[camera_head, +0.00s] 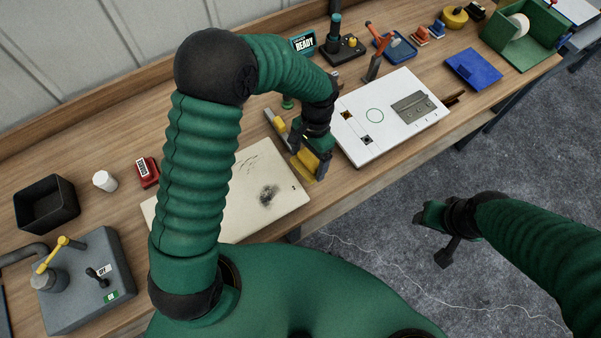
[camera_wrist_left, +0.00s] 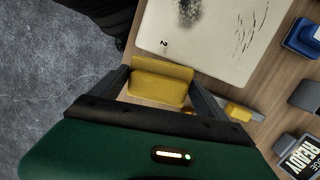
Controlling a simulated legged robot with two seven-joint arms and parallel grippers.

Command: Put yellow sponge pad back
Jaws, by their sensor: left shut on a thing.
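The yellow sponge pad (camera_head: 303,170) is between the fingers of my left gripper (camera_head: 312,162), by the right edge of the cream panel. The left wrist view shows the yellow pad (camera_wrist_left: 160,82) held between the two dark fingers, with my left gripper (camera_wrist_left: 160,92) shut on it. The pad's lower part overlaps the panel's edge area; I cannot tell whether it touches the bench. The cream panel (camera_head: 235,205) bears a dark smudge and fine dark marks; it also shows in the left wrist view (camera_wrist_left: 185,50). My right gripper (camera_head: 428,214) hangs over the floor, away from the bench; its jaws are unclear.
A white board (camera_head: 385,140) with a green circle lies to the right. A grey bar with a yellow part (camera_head: 278,122) lies behind my left gripper. A black bin (camera_head: 45,203), white jar (camera_head: 104,181) and red block (camera_head: 147,172) stand left. A blue tray (camera_head: 473,69) is far right.

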